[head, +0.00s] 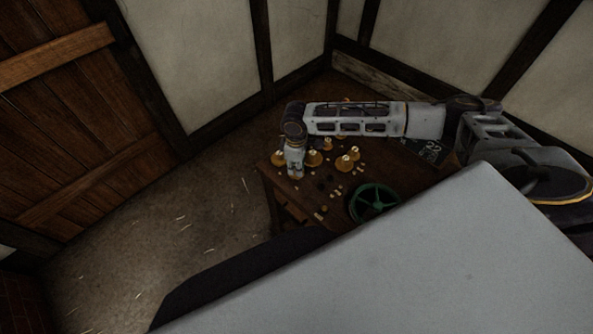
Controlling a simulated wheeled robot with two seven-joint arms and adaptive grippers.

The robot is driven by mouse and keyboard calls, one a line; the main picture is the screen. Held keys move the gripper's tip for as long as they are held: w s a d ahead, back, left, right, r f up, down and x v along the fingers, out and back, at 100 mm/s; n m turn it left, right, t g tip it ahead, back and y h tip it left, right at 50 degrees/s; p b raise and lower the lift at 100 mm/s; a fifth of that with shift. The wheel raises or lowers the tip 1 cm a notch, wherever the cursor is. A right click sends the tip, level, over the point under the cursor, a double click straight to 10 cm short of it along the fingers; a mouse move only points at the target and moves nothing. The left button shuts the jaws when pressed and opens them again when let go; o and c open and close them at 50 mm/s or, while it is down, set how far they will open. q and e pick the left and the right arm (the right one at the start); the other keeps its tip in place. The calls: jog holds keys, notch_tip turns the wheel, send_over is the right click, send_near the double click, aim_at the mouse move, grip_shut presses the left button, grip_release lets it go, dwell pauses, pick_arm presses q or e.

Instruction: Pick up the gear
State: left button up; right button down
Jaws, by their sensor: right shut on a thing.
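My right gripper (295,176) points down over the left end of the wooden table. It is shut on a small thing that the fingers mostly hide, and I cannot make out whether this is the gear. Several brass pieces with round bases and upright knobs stand around it. One brass piece (279,158) is just left of the gripper and another (314,158) just right of it. Small dark round parts (321,185) lie to the right of the fingertips, too small to tell apart. My left gripper is not in view.
A green spoked wheel (374,202) lies at the table's near side. Small pale bits (322,211) are scattered on the table. A dark card with white marks (428,150) is at the back right. Timber-framed walls close the far side; the floor (215,215) at left is open.

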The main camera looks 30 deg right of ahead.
jog(key=shift+r, duration=0.15)
notch_tip(320, 180, up, 10)
dwell(0.8)
dwell(0.5)
jog(key=shift+r+p, duration=1.8)
jog(key=shift+p, duration=0.8)
jog(key=shift+r, duration=0.1)
